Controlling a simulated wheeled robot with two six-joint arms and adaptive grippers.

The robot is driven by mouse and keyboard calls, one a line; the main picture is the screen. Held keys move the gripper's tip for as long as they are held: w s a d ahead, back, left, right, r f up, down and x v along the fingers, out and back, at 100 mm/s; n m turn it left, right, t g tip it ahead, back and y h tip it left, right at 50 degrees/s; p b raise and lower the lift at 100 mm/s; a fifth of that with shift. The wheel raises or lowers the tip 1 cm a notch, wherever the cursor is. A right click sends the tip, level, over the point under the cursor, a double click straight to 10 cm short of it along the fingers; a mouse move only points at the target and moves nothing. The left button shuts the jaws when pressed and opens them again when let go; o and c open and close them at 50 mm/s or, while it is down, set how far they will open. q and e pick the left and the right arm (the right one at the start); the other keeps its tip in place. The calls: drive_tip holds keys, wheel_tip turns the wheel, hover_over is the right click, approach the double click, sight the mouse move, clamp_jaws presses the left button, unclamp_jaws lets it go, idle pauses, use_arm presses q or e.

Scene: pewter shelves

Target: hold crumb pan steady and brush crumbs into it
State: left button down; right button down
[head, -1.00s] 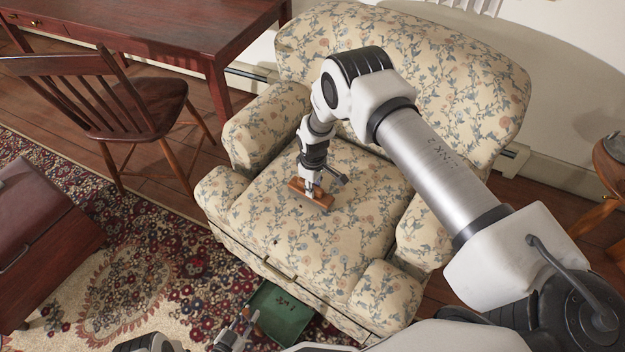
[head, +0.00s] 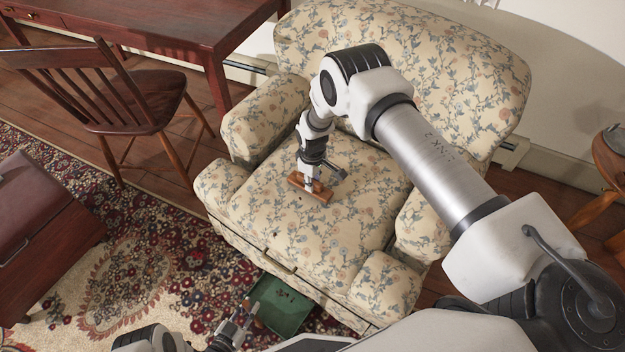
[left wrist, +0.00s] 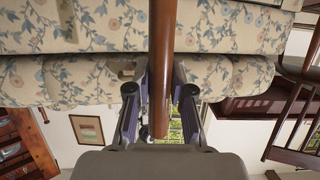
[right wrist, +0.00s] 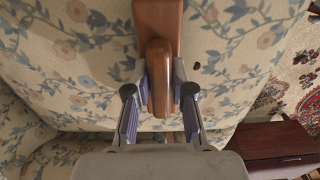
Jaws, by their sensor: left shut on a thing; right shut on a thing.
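The green crumb pan (head: 290,313) is below the armchair's front edge, with a few dark crumbs in it. My left gripper (head: 240,324) is shut on its wooden handle, which also shows in the left wrist view (left wrist: 162,65); the pan body is outside that view. The wooden brush (head: 318,195) is at the seat cushion; whether its bristles touch is unclear. My right gripper (head: 311,181) is shut on the brush's handle, seen in the right wrist view (right wrist: 158,70). Small dark crumbs lie on the cushion, one beside the brush (right wrist: 197,66).
The floral armchair (head: 270,225) has raised arms on both sides of the seat. A wooden chair (head: 140,110) and desk (head: 150,25) stand behind left, a dark red chest (head: 40,225) at left. Patterned rug (head: 165,240) lies in front.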

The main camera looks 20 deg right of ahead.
drive_tip(key=shift+s+a+r, duration=0.1)
drive_tip(key=shift+s+a, duration=0.35)
drive_tip(key=shift+a, duration=0.3)
drive_tip(key=shift+s+a, duration=0.45)
drive_tip(key=shift+a, duration=0.3)
drive_tip(key=shift+s+a+f, duration=0.1)
drive_tip(key=shift+s+a, duration=0.65)
drive_tip(key=shift+a, duration=0.4)
drive_tip(key=shift+s+a+f, duration=0.1)
drive_tip(key=shift+s+a, duration=0.65)
drive_tip(key=shift+a, duration=0.35)
drive_tip(key=shift+s+a+f, duration=0.1)
drive_tip(key=shift+s+a, duration=0.65)
drive_tip(key=shift+a, duration=0.4)
drive_tip(key=shift+s+a+r, duration=0.1)
drive_tip(key=shift+s+a, duration=0.35)
drive_tip(key=shift+a, duration=0.4)
drive_tip(key=shift+s+a+r, duration=0.1)
drive_tip(key=shift+s+a, duration=0.4)
drive_tip(key=shift+a, duration=0.3)
drive_tip(key=shift+s+a+r, duration=0.1)
drive_tip(key=shift+s+a, duration=0.35)
drive_tip(key=shift+a, duration=0.4)
use_arm(q)
drive_tip(key=c, duration=1)
unclamp_jaws()
drive_tip(key=shift+o, duration=0.2)
use_arm(e)
wheel_tip(320, 180, up, 8)
